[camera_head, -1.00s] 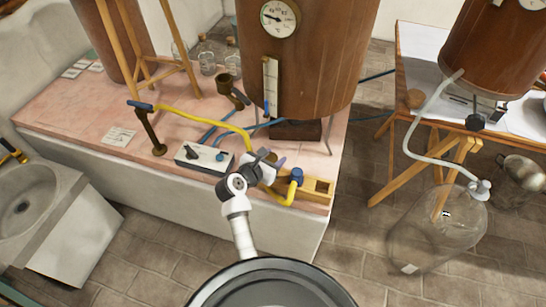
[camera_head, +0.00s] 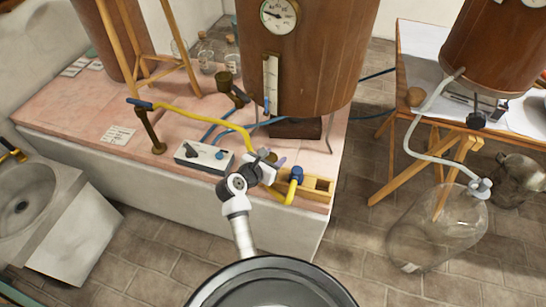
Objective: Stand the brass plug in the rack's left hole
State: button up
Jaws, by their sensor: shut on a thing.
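The wooden rack (camera_head: 318,187) lies at the front right edge of the pink bench. Its right part shows; its left part is largely hidden behind my arm and a yellow hose, and I cannot make out the left hole. My gripper (camera_head: 272,158) is over the left end of the rack, seen from behind. Its fingertips are small and mostly covered by my wrist. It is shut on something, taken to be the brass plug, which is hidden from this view. I cannot tell its tilt or whether it touches the rack.
A yellow hose (camera_head: 205,112) with a blue fitting (camera_head: 296,174) loops beside the rack. A control box (camera_head: 205,156) stands left of my gripper. A large copper-brown vessel (camera_head: 305,55) stands behind. The bench edge drops to the floor in front.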

jog(key=shift+f+b, duration=0.55)
jog(key=shift+f, duration=1.35)
dwell(3.4)
jog(key=o, duration=1.1)
jog(key=shift+o, duration=0.2)
